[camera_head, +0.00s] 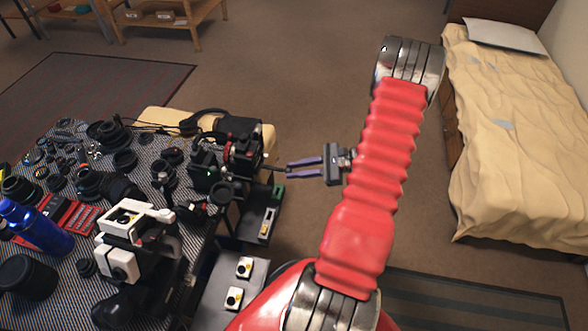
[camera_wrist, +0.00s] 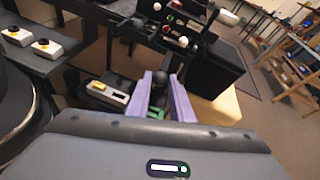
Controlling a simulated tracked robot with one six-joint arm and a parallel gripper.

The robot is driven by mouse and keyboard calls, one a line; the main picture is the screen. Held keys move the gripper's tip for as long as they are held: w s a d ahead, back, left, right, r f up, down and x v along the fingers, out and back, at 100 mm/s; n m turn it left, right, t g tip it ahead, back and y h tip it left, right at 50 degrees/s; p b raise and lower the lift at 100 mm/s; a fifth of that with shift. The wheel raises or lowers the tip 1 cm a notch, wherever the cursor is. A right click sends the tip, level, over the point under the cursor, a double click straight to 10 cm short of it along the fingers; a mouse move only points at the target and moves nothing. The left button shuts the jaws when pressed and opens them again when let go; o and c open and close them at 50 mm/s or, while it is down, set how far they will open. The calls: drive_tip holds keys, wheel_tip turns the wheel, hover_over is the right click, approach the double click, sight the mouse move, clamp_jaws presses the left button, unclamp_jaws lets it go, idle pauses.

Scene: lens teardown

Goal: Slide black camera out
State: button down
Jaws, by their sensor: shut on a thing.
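The black camera (camera_head: 240,152) sits at the right edge of the table among other dark gear. A thin black rod reaches from it toward my gripper (camera_head: 289,170). My gripper comes from the right with its purple fingers pointing left. In the wrist view the fingers (camera_wrist: 166,85) close around a small black knob (camera_wrist: 158,77), in front of dark equipment with red and white knobs (camera_wrist: 175,30). The knob seems to belong to the black camera, but its join is unclear. The camera's far side is hidden.
The striped table (camera_head: 60,290) is crowded with lenses, a blue bottle (camera_head: 35,225) and a white camera (camera_head: 130,235). Yellow-and-white button boxes (camera_head: 244,267) sit on a lower grey surface. A bed (camera_head: 510,130) stands right. Open floor lies between.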

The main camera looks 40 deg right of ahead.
drive_tip(key=shift+s+d, duration=0.15)
drive_tip(key=shift+s, duration=0.1)
drive_tip(key=c, duration=1.9)
unclamp_jaws()
drive_tip(key=shift+s, duration=0.1)
drive_tip(key=shift+o, duration=0.2)
drive_tip(key=v, duration=1.3)
drive_tip(key=shift+s+d, duration=0.2)
drive_tip(key=shift+s, duration=0.1)
